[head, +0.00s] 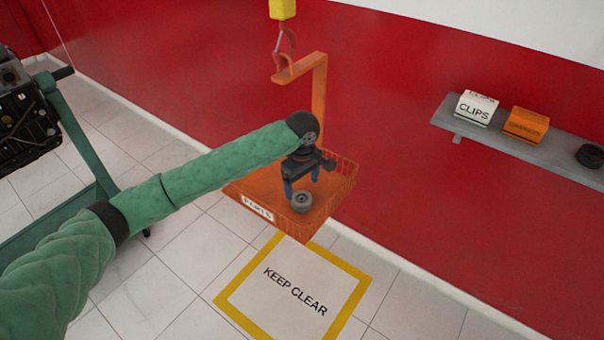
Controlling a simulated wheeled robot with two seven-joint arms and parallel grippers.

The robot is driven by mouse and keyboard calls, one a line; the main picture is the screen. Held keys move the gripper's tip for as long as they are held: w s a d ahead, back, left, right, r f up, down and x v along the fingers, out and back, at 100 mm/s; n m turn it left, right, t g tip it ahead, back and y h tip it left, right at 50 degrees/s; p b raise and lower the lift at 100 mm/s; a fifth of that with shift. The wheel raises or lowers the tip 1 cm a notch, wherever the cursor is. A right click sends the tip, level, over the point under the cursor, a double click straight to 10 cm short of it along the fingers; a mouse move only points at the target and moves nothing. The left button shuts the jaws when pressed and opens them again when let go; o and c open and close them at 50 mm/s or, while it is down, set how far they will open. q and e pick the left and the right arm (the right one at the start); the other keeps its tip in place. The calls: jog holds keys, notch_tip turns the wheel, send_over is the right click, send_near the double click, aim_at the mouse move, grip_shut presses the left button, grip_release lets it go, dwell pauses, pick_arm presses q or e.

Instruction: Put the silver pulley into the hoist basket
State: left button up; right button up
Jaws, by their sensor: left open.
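The silver pulley (301,202) is a small grey wheel lying on the floor of the orange hoist basket (262,188), near its front side. The basket hangs by an orange arm from a hook under a yellow hoist block. My left gripper (302,186) is over the basket, pointing down, with its two blue-tipped fingers apart just above and behind the pulley. Nothing shows between the fingers. Whether a finger touches the pulley is too small to tell. My right gripper is not in view.
A yellow-framed KEEP CLEAR floor mark (293,287) lies below the basket. A grey wall shelf (520,145) at right holds a white CLIPS box (475,107), an orange box (525,125) and a dark round part (590,155). An engine (25,118) on a green stand is at left.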

aim_at(302, 198)
pick_arm(q)
notch_tip(302, 198, up, 6)
jog(key=b, duration=0.1)
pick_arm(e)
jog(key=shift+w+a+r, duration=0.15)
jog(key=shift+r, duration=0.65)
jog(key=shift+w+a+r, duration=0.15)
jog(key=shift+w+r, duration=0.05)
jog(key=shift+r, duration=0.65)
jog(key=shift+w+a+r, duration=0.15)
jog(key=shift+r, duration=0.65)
